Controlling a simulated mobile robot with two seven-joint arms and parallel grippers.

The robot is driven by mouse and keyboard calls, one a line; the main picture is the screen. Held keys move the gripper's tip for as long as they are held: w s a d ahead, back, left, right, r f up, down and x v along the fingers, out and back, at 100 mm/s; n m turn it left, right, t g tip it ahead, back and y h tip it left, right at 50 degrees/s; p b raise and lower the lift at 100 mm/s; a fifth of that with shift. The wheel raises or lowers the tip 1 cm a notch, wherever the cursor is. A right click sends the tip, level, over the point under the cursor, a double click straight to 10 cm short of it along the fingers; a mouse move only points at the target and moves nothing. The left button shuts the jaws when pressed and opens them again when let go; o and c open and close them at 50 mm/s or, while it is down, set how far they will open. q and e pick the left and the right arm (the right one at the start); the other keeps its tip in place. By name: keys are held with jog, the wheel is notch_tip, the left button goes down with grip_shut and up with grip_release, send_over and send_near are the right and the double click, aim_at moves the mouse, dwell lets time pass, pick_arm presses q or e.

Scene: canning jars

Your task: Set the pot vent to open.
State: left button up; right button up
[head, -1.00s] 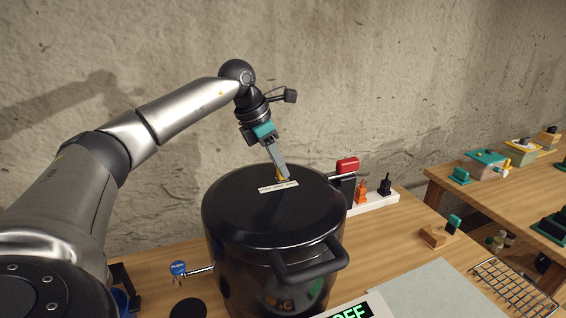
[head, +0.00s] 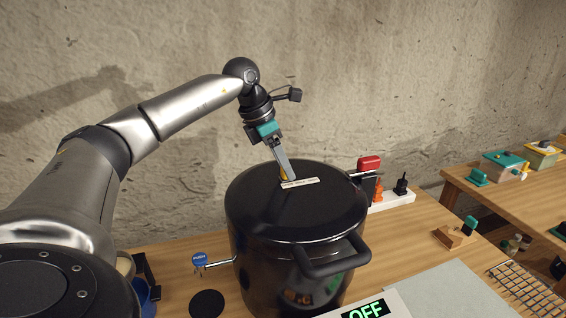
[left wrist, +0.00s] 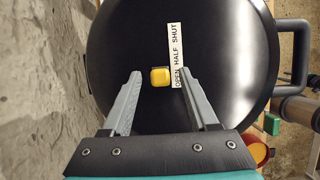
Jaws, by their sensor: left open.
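The black pot (head: 297,215) stands on the wooden table. A white label strip (head: 312,182) lies on its lid; in the left wrist view the strip (left wrist: 175,50) reads OPEN, HALF, SHUT. The yellow vent knob (left wrist: 160,77) sits beside the word OPEN. In the head view the knob (head: 283,174) is partly hidden by the fingers at the strip's left end. My left gripper (head: 288,177) is open over the lid. In the left wrist view its fingertips (left wrist: 162,77) are on either side of the knob, with gaps showing. My right gripper is out of view.
A black pot handle (head: 330,258) sticks out at the front. A blue round tag (head: 200,259) on a spigot is at the pot's left. A display (head: 365,311) reading OFF is in front. A white rack (head: 393,200) stands behind right.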

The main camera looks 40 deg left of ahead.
pick_arm(q)
jog(key=shift+r, duration=0.1)
jog(key=p+v, duration=0.2)
jog(key=v, duration=1.3)
